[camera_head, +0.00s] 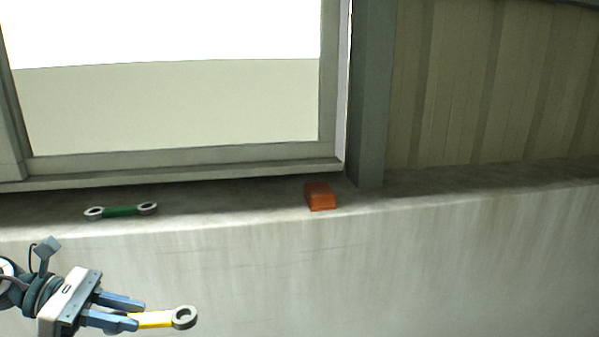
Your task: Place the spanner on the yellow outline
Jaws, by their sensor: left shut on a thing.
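A spanner with a yellow handle and a grey ring end (158,319) is held at the lower left, in front of the pale wall. My left gripper (140,313) is shut on its yellow handle, with the ring end pointing right. The spanner's other end is hidden by the gripper. A second spanner with a green handle (120,211) and ring ends lies on the ledge above and behind my left gripper. No yellow outline shows in this view. My right gripper is not in view.
An orange-red block (320,196) sits on the concrete ledge (240,204) below the window (170,105). The ledge is clear between the green spanner and the block, and also to the right of the block. A grey post (371,95) stands beside the window.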

